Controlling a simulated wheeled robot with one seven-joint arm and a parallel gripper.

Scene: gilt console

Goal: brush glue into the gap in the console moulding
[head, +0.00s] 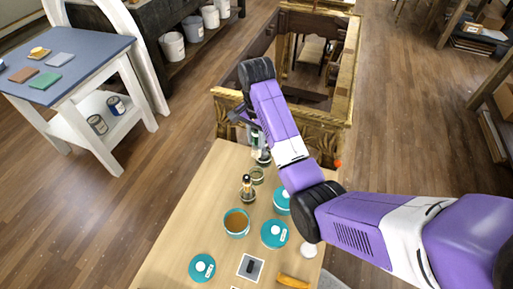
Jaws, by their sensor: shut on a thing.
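The gilt console (336,122) stands beyond the table's far end, an open carved frame without a top. The gap in its moulding cannot be made out. My gripper (240,118) hangs at the console's near side, by the table's far edge. It is small and dark here and partly behind my arm. It is shut on a slim thing, apparently the glue brush, mostly hidden. Whether it touches the moulding cannot be told. A teal-rimmed pot of amber-brown liquid (237,222), perhaps the glue, stands open on the table.
The pale wooden table (178,238) holds a jar with an upright tool (247,189), a small open jar (257,175), teal lidded tins (274,234) and an orange piece (292,281). A blue-topped side table (70,65) stands left. Floor is clear between them.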

